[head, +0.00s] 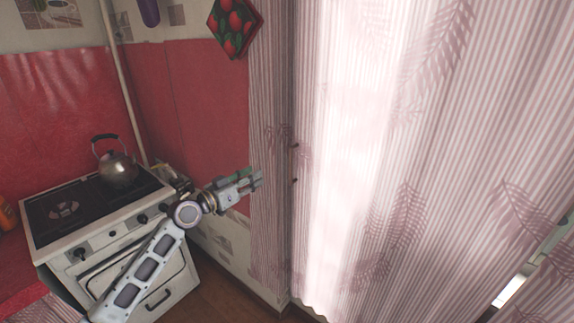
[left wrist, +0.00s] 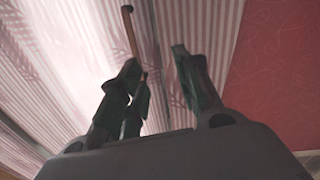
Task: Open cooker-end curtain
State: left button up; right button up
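A pale pink striped curtain with leaf prints (head: 380,150) hangs over the bright window and fills the right of the head view. At its cooker end is a narrower striped strip (head: 268,90), with two small dark brown bits (head: 295,180) beside it. In the left wrist view a thin brown bar (left wrist: 130,30) stands against the curtain (left wrist: 75,60), partly hidden behind a finger. My left gripper (head: 258,180) is in front of the strip. Its fingers (left wrist: 163,85) are apart, with no visible hold on cloth or bar; contact cannot be told. My right gripper is not in view.
A red wall panel (head: 205,100) and a strawberry-patterned pot holder (head: 235,25) are behind. Some brown floor (head: 225,295) shows below.

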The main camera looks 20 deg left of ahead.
pick_arm(q)
jog(key=d+m, duration=0.1)
jog(key=s+d+m+h, duration=0.1)
jog(key=m+g, duration=0.1)
jog(key=shift+s+d+r+h, duration=0.25)
jog(key=shift+d+r+h, duration=0.05)
jog(key=shift+d+r, duration=0.1)
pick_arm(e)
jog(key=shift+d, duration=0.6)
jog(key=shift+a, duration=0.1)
